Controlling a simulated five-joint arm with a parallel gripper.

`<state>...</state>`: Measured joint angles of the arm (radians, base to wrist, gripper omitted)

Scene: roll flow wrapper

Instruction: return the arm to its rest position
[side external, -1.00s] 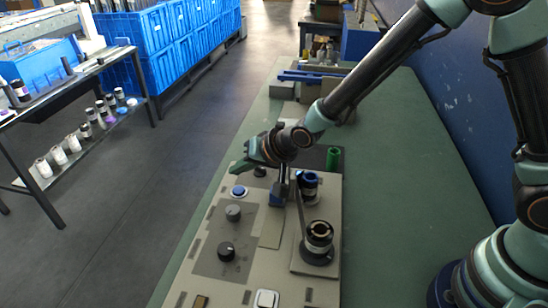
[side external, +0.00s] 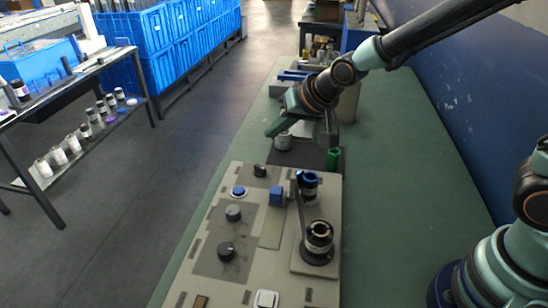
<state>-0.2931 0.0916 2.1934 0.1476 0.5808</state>
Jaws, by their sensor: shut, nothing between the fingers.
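My gripper (side external: 280,124) hangs in the upper middle of the side view, past the far end of the control panel (side external: 215,205). It is shut and empty, and appears raised above the green bench (side external: 390,190). My arm reaches to it from the upper right. The panel has dark knobs (side external: 226,252), a blue button (side external: 239,191) and a blue block-shaped handle (side external: 277,196). Two upright spindles stand at its right, one with a blue top (side external: 308,181) and one dark with a pale core (side external: 318,236).
Grey and blue machine parts stand behind. A blue wall (side external: 450,95) bounds the right.

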